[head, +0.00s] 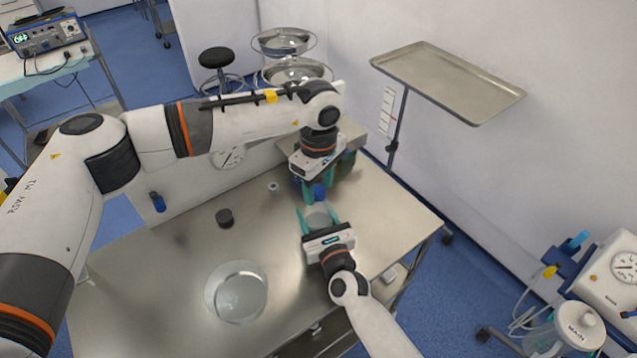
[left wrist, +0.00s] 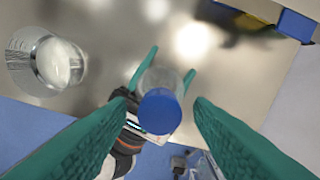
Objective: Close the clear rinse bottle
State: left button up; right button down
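The clear rinse bottle (head: 319,216) stands upright on the steel table, with a blue cap (head: 319,191) at its top. In the left wrist view the blue cap (left wrist: 160,111) covers the near end of the clear bottle (left wrist: 160,79); how tightly it sits cannot be told. My left gripper (head: 318,190) points down from above. Its green fingers (left wrist: 163,100) are open on either side of the cap, with gaps showing. My right gripper (head: 319,217) comes from the front, its green fingers against both sides of the bottle.
A glass bowl (head: 237,291) stands near the table's front. A dark round piece (head: 225,217) and a small pale ring (head: 273,187) lie on the steel table (head: 150,270). A yellow and blue item (left wrist: 294,25) shows in the left wrist view. A raised tray (head: 447,80) stands at right.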

pick_arm(q)
jog(key=shift+r, duration=2.3)
jog(key=shift+c, duration=0.5)
jog(key=n, duration=0.2)
jog(key=shift+r+n, duration=0.35)
jog(key=shift+n, duration=0.05)
jog(key=n, duration=0.2)
jog(key=r+n, duration=0.1)
jog(key=n, duration=0.4)
jog(key=shift+r+n, duration=0.3)
jog(key=shift+r, duration=0.05)
jog(key=n, duration=0.2)
jog(key=r+n, duration=0.1)
jog(key=n, duration=0.1)
